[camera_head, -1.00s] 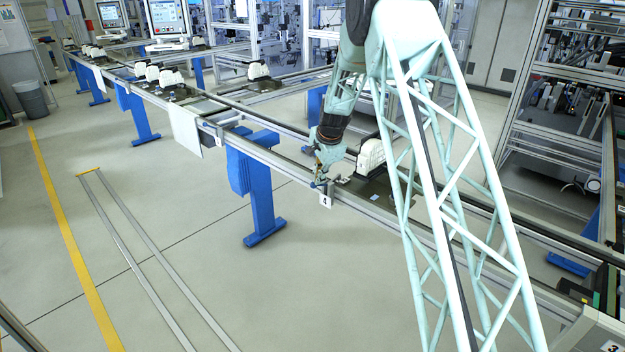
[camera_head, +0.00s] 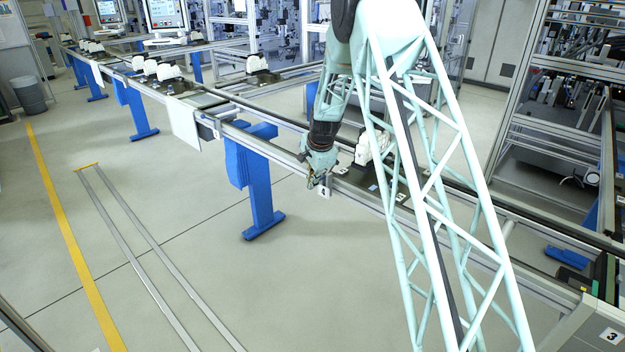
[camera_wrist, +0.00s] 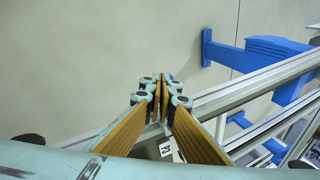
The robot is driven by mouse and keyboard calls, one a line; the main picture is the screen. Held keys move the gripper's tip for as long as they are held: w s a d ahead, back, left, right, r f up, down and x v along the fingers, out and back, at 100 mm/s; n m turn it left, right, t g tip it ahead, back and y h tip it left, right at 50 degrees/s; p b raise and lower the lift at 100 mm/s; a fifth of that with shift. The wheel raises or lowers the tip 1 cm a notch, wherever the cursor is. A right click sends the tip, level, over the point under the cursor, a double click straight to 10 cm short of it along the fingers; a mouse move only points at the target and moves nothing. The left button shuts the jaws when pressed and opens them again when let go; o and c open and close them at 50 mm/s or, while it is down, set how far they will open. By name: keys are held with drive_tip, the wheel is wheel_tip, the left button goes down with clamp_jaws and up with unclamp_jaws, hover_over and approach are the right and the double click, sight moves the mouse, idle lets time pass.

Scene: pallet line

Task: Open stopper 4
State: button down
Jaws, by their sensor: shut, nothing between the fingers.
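The number plate marked 4 (camera_head: 323,193) hangs on the near side of the conveyor rail. In the wrist view a white plate with a dark mark (camera_wrist: 168,149) shows partly below the fingers. My gripper (camera_head: 313,186) is just left of the plate, at the near edge of the rail. In the wrist view my gripper (camera_wrist: 164,78) has its fingertips together, with nothing between them. I cannot make out the stopper itself; my gripper and the rail cover that spot.
A pallet with a white part (camera_head: 366,149) sits on the conveyor right behind my gripper. A blue support leg (camera_head: 262,190) stands to the left under the rail (camera_head: 265,152). The floor (camera_head: 225,265) in front is clear. A plate marked 3 (camera_head: 610,336) is at the lower right.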

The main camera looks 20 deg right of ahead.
drive_tip(key=shift+f+b, duration=0.9)
drive_tip(key=shift+f, duration=2)
drive_tip(key=s+a+r+p, duration=0.1)
drive_tip(key=s+a+r, duration=0.5)
drive_tip(key=s, duration=0.3)
drive_tip(key=shift+r+p, duration=0.35)
drive_tip(key=shift+r, duration=0.2)
